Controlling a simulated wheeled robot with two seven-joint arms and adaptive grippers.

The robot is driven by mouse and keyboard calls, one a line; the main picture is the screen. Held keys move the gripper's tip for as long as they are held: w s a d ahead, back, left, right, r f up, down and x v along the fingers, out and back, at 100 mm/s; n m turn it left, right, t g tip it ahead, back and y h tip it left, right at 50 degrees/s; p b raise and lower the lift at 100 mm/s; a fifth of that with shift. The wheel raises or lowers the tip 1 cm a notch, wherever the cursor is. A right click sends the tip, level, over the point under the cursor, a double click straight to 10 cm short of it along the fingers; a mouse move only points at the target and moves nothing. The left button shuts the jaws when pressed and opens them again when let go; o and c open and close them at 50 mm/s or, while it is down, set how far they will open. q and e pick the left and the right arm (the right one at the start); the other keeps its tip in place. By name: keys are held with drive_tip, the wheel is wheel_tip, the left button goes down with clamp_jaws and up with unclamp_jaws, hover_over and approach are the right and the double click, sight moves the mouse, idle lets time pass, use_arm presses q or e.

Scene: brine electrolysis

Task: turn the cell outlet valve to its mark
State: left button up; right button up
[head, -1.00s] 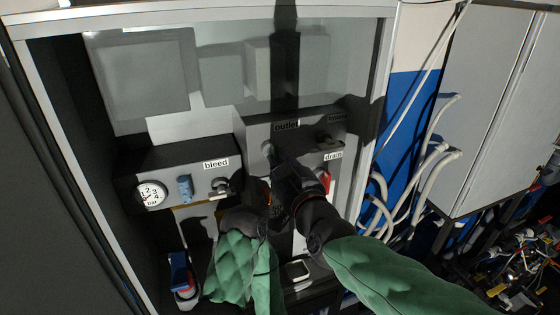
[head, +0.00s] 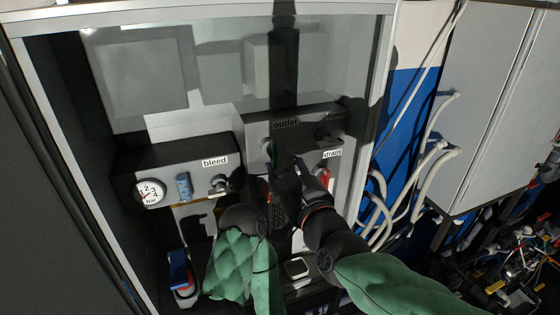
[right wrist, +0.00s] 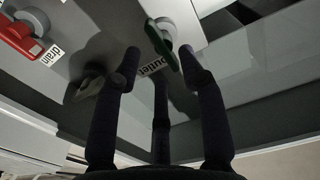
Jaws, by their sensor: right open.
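The cell outlet valve has a dark green lever on a pale round hub, beside the "outlet" label (head: 286,125). In the right wrist view the green lever (right wrist: 162,42) lies between the fingertips of my open right gripper (right wrist: 160,65), with the "outlet" label (right wrist: 150,68) close by. I cannot tell whether any finger touches the lever. In the head view my right gripper (head: 284,160) is at the valve and partly covers it. The mark is not discernible. My left arm's dark end (head: 242,217) is lower in the cabinet; its fingers cannot be made out.
The red drain lever (head: 326,177) is just right of my right gripper. A bleed valve (head: 220,184), a blue fitting (head: 184,187) and a pressure gauge (head: 151,193) are at left. Cabinet side walls close in on both sides. White hoses (head: 435,160) hang at right.

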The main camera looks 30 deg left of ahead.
drive_tip(key=v, duration=0.8)
drive_tip(key=shift+s+d, duration=0.25)
